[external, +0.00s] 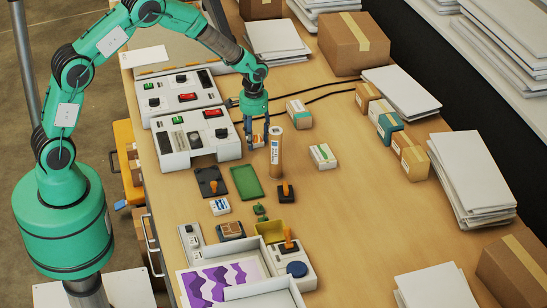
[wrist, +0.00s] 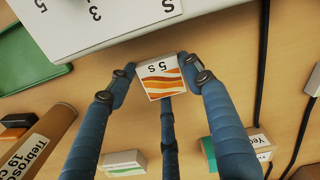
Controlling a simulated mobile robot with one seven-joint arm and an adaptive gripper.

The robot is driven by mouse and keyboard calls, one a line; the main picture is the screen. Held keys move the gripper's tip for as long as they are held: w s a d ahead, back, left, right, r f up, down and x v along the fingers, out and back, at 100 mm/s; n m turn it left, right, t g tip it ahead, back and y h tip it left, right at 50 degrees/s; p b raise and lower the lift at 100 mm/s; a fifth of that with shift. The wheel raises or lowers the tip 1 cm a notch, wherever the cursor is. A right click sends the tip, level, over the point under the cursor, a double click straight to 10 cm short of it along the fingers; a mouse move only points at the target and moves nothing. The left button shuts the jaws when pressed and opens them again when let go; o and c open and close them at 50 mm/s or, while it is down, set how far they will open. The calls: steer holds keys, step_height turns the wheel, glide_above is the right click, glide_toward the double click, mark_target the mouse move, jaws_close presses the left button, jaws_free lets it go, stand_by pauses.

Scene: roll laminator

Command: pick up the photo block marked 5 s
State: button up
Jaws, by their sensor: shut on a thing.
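The photo block marked 5 s (wrist: 162,78) is a small white block with an orange wavy picture. It sits between the blue fingers of my gripper (wrist: 160,84) in the wrist view, with the fingertips against its sides. My gripper (external: 257,138) is shut on it beside the front right corner of the white machine with red switches. In the external view the block (external: 258,141) is small and partly hidden by the fingers. I cannot tell whether it is clear of the table.
A brown cardboard tube (external: 275,152) stands upright just right of my gripper. The white machine (external: 197,138) is close on the left. Small boxes (external: 299,113) (external: 322,156) are to the right. A green tray (external: 246,182) lies in front. Black cables run behind.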

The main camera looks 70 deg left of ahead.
mark_target(254, 139)
steer(key=shift+r, duration=0.1)
step_height(254, 139, up, 10)
steer(key=p, duration=0.1)
stand_by(0.7)
